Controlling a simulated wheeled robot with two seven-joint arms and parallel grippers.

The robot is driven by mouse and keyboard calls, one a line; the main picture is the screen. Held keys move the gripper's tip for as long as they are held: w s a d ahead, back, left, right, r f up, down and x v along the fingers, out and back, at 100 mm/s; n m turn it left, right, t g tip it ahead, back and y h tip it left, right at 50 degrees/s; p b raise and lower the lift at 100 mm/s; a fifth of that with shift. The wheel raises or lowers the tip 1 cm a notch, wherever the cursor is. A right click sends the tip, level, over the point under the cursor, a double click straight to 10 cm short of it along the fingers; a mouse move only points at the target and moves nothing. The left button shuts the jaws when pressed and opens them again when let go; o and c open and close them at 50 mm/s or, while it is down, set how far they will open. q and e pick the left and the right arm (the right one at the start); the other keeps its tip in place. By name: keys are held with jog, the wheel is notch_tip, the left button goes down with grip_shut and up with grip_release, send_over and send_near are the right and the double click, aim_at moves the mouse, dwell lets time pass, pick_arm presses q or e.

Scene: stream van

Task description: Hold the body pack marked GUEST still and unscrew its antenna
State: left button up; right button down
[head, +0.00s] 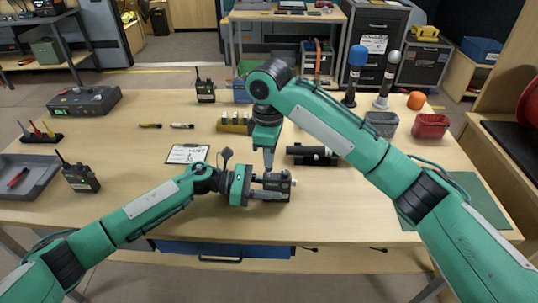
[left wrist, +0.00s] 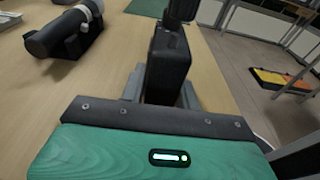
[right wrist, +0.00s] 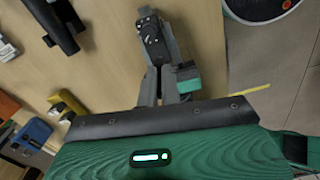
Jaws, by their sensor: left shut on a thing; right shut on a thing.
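A black body pack (head: 279,182) is near the front middle of the table, and it fills the middle of the left wrist view (left wrist: 168,65). No GUEST mark is readable on it. My left gripper (head: 270,190) is shut on the pack from the left, one finger on each side. My right gripper (head: 268,168) points down from above and is shut at the top of the pack, where the antenna is. The antenna is mostly hidden between its fingers. In the right wrist view the pack (right wrist: 152,35) lies just beyond my right fingertips.
A dark cylinder in a cradle (head: 312,155) stands close behind on the right. A clipboard (head: 187,153) lies to the left. Two other radios with antennas stand at the left (head: 80,178) and the back (head: 205,90). The table's front edge is close to the pack.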

jog(key=shift+r, duration=1.5)
pick_arm(q)
jog(key=o, duration=1.1)
jog(key=a, duration=0.4)
jog(key=a+r, duration=0.1)
jog(key=a, duration=0.6)
jog(key=shift+a+r, duration=0.35)
jog(key=shift+a, duration=0.05)
